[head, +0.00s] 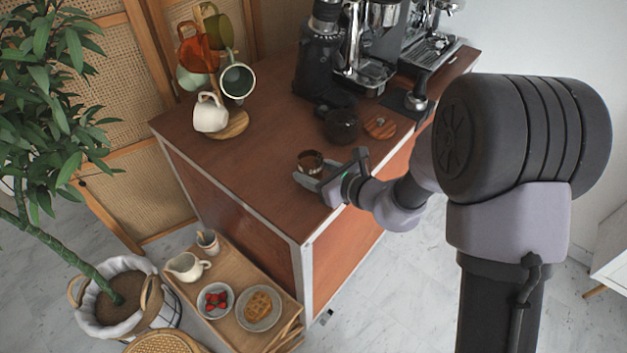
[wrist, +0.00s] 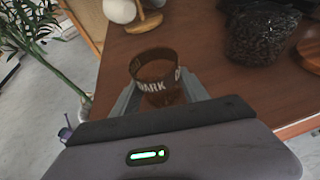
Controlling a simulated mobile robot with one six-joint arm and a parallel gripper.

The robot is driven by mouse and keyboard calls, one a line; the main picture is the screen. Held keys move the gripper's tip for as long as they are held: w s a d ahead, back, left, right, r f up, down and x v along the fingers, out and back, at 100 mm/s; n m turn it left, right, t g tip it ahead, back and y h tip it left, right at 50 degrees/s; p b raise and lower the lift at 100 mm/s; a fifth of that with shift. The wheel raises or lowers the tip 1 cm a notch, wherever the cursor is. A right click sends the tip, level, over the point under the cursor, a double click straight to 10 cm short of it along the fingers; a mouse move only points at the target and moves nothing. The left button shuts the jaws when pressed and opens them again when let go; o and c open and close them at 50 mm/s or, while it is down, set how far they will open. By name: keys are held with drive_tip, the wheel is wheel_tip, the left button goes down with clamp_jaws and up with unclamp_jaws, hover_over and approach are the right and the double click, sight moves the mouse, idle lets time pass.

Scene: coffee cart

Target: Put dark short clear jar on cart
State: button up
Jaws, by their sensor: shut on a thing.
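The dark short clear jar (head: 310,161) is at the near part of the wooden cart top (head: 235,150). In the wrist view the jar (wrist: 154,72) shows a dark band with the word "DARK" and brown contents. My gripper (head: 322,177) is shut on the jar, with a finger on either side of it. I cannot tell whether the jar's base touches the cart top.
A mug tree (head: 232,124) with several cups stands at the back left of the cart. A jar of dark beans (head: 341,126), a wooden lid (head: 380,126), a grinder (head: 322,60) and an espresso machine (head: 385,45) stand at the right. The cart's front left is clear.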

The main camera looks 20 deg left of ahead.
drive_tip(key=shift+f+b, duration=0.4)
drive_tip(key=shift+f, duration=0.85)
drive_tip(key=o, duration=1.6)
drive_tip(key=shift+r, duration=0.1)
drive_tip(key=shift+r, duration=0.1)
drive_tip(key=p+v, duration=0.4)
drive_tip(key=v, duration=0.7)
drive_tip(key=s+d+r+n+g, duration=0.2)
drive_tip(key=s+r+n+g, duration=0.3)
drive_tip(key=s+r+n, duration=0.65)
drive_tip(key=s+d+r+n+t+h, duration=0.2)
drive_tip(key=s+d+n+h, duration=0.2)
drive_tip(key=d, duration=0.4)
drive_tip(key=s+d+r+n+t+h, duration=0.2)
drive_tip(key=s+d+n+h, duration=0.2)
drive_tip(key=d, duration=0.4)
drive_tip(key=shift+h, duration=0.8)
